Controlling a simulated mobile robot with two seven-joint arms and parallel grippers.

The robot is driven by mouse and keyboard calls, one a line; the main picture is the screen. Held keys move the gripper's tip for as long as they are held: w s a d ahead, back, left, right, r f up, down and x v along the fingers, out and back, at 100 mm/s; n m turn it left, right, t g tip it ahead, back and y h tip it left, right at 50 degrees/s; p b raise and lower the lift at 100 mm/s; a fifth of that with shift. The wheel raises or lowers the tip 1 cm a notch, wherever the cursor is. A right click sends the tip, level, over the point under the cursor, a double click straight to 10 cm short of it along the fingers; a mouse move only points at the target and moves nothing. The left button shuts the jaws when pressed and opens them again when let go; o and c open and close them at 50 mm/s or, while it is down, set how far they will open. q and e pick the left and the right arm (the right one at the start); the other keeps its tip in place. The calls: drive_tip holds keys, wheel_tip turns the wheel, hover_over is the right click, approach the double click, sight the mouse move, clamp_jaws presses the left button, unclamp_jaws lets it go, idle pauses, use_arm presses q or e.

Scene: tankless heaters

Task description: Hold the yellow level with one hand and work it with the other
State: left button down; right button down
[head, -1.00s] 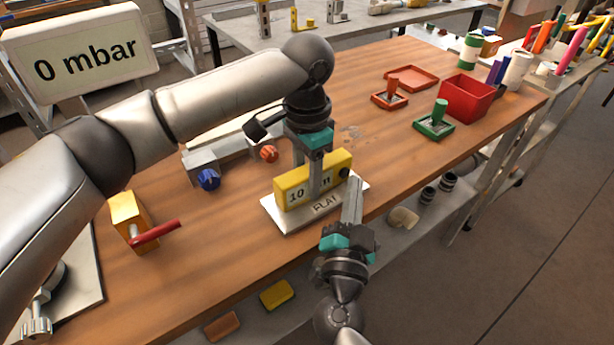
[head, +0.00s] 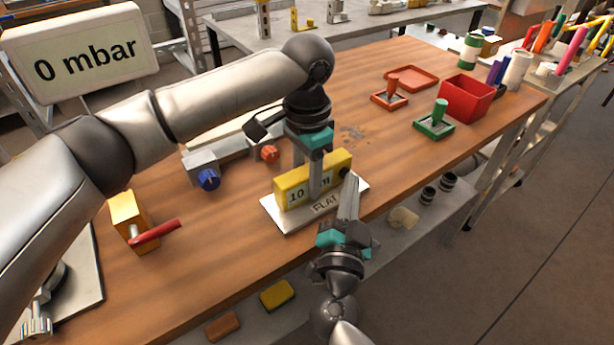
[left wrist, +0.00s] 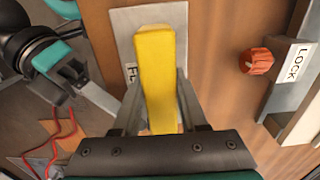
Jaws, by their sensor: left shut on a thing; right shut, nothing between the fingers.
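The yellow level (head: 296,189) stands on a pale plate marked FLAT (head: 284,222) on the wooden bench. Its front face shows the number 10 and a second number partly hidden by my gripper. My left gripper (head: 317,192) comes down from above and is shut on the level's middle. In the left wrist view the level (left wrist: 157,75) lies between the two fingers. A dark knob (head: 345,172) is at the level's right end. My right gripper (head: 350,183) is shut and empty, its fingertips close to that knob; I cannot tell whether they touch it.
A blue knob (head: 208,179) and an orange knob (head: 269,154) are on a grey block behind. A yellow block with a red lever (head: 155,234) stands at left. A red bin (head: 466,98) and stamps are at the far right. A display (head: 82,52) reads 0 mbar.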

drive_tip(key=shift+w+a, duration=0.1)
drive_tip(key=shift+w, duration=0.05)
idle(0.4)
drive_tip(key=shift+s+d, duration=0.4)
drive_tip(key=shift+s, duration=0.15)
drive_tip(key=s+d, duration=0.3)
drive_tip(key=s, duration=0.2)
drive_tip(key=shift+d, duration=0.25)
use_arm(q)
drive_tip(key=shift+c, duration=1.8)
unclamp_jaws()
use_arm(e)
drive_tip(key=shift+w, duration=0.1)
